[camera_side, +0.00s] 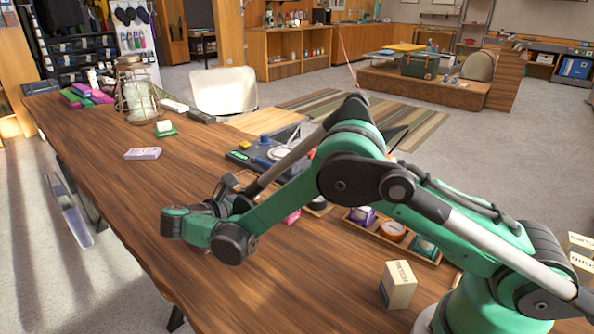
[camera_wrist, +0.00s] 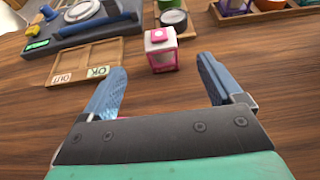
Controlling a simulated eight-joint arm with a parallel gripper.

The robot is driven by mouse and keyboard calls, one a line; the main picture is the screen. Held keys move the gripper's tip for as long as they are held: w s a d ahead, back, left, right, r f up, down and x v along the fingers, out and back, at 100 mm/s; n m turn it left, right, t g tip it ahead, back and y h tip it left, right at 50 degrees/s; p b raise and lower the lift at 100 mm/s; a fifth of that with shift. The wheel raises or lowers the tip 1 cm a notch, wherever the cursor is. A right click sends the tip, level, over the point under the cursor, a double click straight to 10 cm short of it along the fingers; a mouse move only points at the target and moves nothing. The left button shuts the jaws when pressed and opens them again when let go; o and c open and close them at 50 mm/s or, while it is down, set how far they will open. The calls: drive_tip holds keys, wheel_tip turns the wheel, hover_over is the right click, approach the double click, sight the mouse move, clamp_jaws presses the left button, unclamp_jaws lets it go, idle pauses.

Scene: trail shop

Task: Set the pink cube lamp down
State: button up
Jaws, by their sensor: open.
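A small cube lamp (camera_wrist: 162,57) with a pink frame and a white top stands upright on the wooden table in the wrist view. In the side view a pink patch (camera_side: 291,217), probably the same lamp, shows below my forearm, mostly hidden. My gripper (camera_wrist: 162,74) is open, its two blue fingers wide apart. The lamp appears beyond the fingertips, with no visible contact. A thin pink-red sliver (camera_wrist: 125,118) shows at the palm edge; I cannot tell what it is. In the side view the fingers are hidden.
A two-part wooden tray (camera_wrist: 57,83) marked OUT and OK looks empty, left of the lamp. A wooden holder (camera_side: 437,262) with several small items and a cream box (camera_side: 398,285) stand near my base. The table's left front is clear.

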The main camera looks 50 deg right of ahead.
drive_tip(key=shift+a+r, duration=0.2)
drive_tip(key=shift+a, duration=0.15)
drive_tip(key=shift+r, duration=0.25)
drive_tip(key=s+d+r+m+t+y, duration=0.1)
drive_tip(key=s+r+m+t+y, duration=0.5)
drive_tip(key=s+m+y, duration=0.6)
drive_tip(key=r+m, duration=0.1)
drive_tip(key=m, duration=0.3)
drive_tip(key=shift+s+d+r+y, duration=0.15)
drive_tip(key=shift+r+y, duration=0.25)
drive_tip(key=shift+o, duration=0.5)
drive_tip(key=shift+s+a+f+m+t+y, duration=0.1)
drive_tip(key=shift+s+a+m+t+y, duration=0.15)
drive_tip(key=shift+m, duration=0.25)
drive_tip(key=shift+s+a+f+m+t+y, duration=0.15)
drive_tip(key=shift+s+m+t, duration=0.15)
drive_tip(key=shift+m, duration=0.2)
drive_tip(key=shift+d+r, duration=0.1)
